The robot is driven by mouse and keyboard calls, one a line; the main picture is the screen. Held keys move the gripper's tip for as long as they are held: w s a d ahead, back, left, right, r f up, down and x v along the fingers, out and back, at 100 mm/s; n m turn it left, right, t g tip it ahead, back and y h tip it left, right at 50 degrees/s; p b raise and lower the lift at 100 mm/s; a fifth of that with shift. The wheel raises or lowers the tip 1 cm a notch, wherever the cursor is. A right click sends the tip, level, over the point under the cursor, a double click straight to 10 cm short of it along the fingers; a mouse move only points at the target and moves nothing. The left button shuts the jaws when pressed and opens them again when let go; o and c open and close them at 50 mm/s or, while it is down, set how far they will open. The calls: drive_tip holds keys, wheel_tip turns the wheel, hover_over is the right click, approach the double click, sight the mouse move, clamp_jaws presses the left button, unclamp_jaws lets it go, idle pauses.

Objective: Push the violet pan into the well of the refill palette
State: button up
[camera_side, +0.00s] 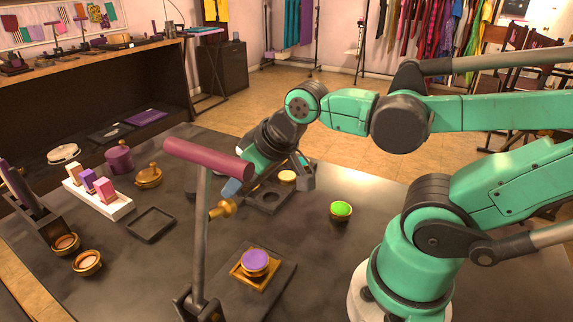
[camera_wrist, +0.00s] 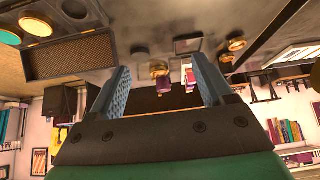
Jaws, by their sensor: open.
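The violet pan (camera_side: 255,259) is a round gold-rimmed cup with a violet top, at the front centre in the side view. It sits in or on a gold square frame (camera_side: 238,272) on a dark flat board (camera_side: 284,279), which looks like the refill palette. The pan stands proud of the frame; how deep it sits I cannot tell. My gripper (camera_side: 265,184) is open and above the table, behind and apart from the pan. In the wrist view my gripper (camera_wrist: 160,64) shows two blue fingers spread with nothing held. The violet pan is not clear there.
A dark holder (camera_side: 268,198) lies below the gripper. A green-topped pan (camera_side: 341,209) stands to the right. A white block rack (camera_side: 116,208) and an empty square frame (camera_side: 151,224) are left.

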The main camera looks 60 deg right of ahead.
drive_tip(key=o, duration=0.4)
drive_tip(key=shift+c, duration=0.2)
drive_tip(key=m+g, duration=0.7)
drive_tip(key=m, duration=1.4)
hover_over(255, 260)
drive_tip(key=w, duration=0.1)
wheel_tip(255, 260, down, 6)
drive_tip(key=shift+d+r, duration=0.1)
drive_tip(key=shift+d, duration=0.05)
drive_tip(key=shift+s+m, duration=0.4)
drive_tip(key=shift+m, duration=0.3)
drive_tip(key=shift+f, duration=2.9)
